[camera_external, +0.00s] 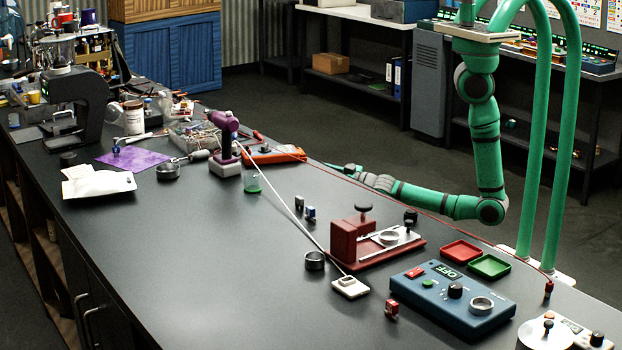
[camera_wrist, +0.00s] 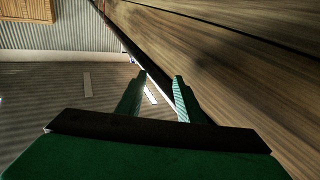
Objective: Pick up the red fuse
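A small red fuse (camera_external: 391,309) stands on the dark bench near the front, just left of the blue control box (camera_external: 452,298). My gripper (camera_external: 336,166) is at the far long edge of the bench, well behind and left of the red fuse. In the wrist view my gripper (camera_wrist: 160,76) has its two fingers apart with nothing between them. The red fuse does not show in the wrist view, which looks along the bench edge toward the floor.
A red clamp fixture (camera_external: 365,240), red tray (camera_external: 461,251) and green tray (camera_external: 490,265) stand behind the control box. A white block (camera_external: 350,287) and metal ring (camera_external: 314,261) lie left of the fuse. Two small blue parts (camera_external: 305,208) stand farther back. The front-left bench is clear.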

